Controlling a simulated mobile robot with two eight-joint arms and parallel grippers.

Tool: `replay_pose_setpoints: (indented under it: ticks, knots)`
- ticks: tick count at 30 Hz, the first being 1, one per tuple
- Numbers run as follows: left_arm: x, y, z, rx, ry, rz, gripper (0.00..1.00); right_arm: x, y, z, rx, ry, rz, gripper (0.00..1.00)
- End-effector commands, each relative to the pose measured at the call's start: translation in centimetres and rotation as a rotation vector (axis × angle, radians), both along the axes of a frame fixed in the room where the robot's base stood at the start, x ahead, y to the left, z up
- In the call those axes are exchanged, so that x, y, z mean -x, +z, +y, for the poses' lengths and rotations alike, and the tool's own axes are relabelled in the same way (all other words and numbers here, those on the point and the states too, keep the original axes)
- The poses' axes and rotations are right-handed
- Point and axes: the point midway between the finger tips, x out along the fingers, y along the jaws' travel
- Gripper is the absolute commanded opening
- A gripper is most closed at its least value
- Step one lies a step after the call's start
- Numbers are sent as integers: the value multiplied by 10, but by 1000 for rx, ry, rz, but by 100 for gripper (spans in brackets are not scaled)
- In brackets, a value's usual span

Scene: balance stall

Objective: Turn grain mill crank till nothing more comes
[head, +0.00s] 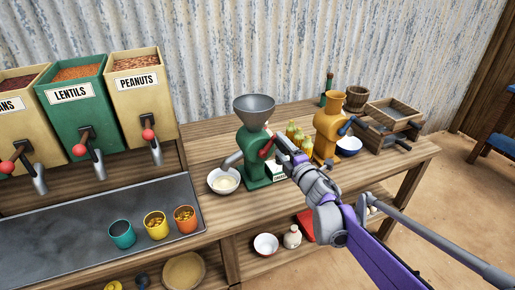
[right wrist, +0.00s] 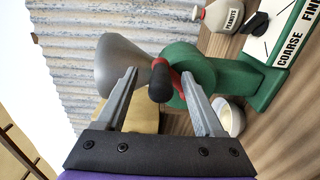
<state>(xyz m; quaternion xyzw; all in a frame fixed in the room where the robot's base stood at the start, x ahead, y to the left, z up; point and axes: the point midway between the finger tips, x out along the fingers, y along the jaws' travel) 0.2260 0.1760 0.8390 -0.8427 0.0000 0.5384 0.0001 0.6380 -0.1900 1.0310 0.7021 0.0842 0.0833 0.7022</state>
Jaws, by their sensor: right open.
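The green grain mill (head: 252,158) stands on the wooden counter with a grey funnel hopper (head: 254,103) on top. Its red crank (head: 266,147) is on the right side, and its black handle (right wrist: 160,82) shows in the right wrist view. My right gripper (head: 280,146) is open at the crank, with the handle between its fingers (right wrist: 159,74) in the wrist view. I cannot tell whether the fingers touch it. A white bowl (head: 212,183) with pale contents sits under the mill's spout (head: 233,159). The hopper's inside is not clear. My left gripper is not in view.
Yellow bottles (head: 297,138) stand between the mills. Dispensers (head: 135,95) and several cups (head: 122,234) are at the left.

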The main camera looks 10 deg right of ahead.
Motion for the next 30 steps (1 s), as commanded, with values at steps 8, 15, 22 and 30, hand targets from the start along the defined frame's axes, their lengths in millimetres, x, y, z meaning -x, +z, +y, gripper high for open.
replay_pose_setpoints:
  ticks: [8,15,22,30]
  knots:
    - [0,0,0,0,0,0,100,9,0,-2,1,-1,0,70]
    - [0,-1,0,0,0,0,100,33,0,-8,1,-1,0,70]
    - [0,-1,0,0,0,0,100,55,0,-13,1,-1,0,70]
    - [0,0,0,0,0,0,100,76,0,-18,0,0,0,70]
